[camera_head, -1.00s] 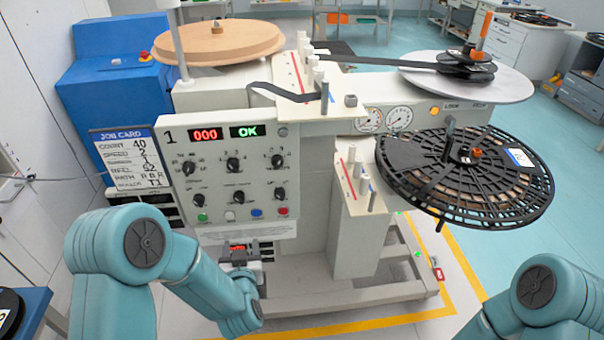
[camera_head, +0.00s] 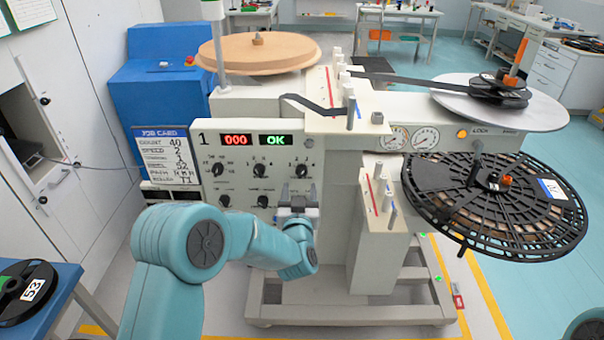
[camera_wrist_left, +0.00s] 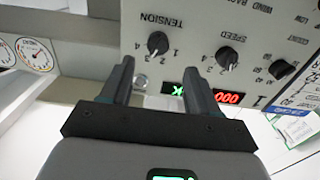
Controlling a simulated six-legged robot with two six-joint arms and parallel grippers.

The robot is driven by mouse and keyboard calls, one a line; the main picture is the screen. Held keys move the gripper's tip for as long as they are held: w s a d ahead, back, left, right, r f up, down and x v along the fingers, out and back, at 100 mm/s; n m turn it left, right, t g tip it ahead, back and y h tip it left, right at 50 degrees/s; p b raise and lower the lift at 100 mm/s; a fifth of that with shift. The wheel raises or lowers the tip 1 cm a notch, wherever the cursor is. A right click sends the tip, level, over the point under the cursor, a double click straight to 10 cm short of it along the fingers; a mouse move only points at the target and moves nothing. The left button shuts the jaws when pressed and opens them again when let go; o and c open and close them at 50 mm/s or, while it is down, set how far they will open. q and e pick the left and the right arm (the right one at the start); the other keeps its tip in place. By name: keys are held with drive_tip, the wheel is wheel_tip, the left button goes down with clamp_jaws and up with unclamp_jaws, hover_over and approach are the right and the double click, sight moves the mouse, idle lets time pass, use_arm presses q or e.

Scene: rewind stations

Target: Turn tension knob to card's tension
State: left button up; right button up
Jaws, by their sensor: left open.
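The tension knob (camera_head: 302,171) is the right knob of the top row on the grey control panel (camera_head: 230,168). In the left wrist view the black tension knob (camera_wrist_left: 157,43) is beside its TENSION label and small scale numbers. My left gripper (camera_head: 298,190) is in front of the panel just below this knob. In the wrist view my left gripper (camera_wrist_left: 158,68) has its fingers apart, empty, with the knob beyond the tips; contact does not show. The job card (camera_head: 167,158) hangs left of the panel; its tension figure is too small to read surely. My right gripper is out of view.
The speed knob (camera_wrist_left: 227,57) is next to the tension knob. Several other knobs and a red and green display (camera_head: 255,139) share the panel. The black reel (camera_head: 500,205) juts out at right. A guide block with pegs (camera_head: 383,235) stands right of my gripper.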

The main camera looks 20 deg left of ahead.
sight(301, 174)
use_arm(q)
drive_tip(key=p+x, duration=0.1)
drive_tip(key=x, duration=0.5)
drive_tip(key=shift+d, duration=0.15)
drive_tip(key=shift+w+f, duration=0.1)
drive_tip(key=shift+w, duration=0.3)
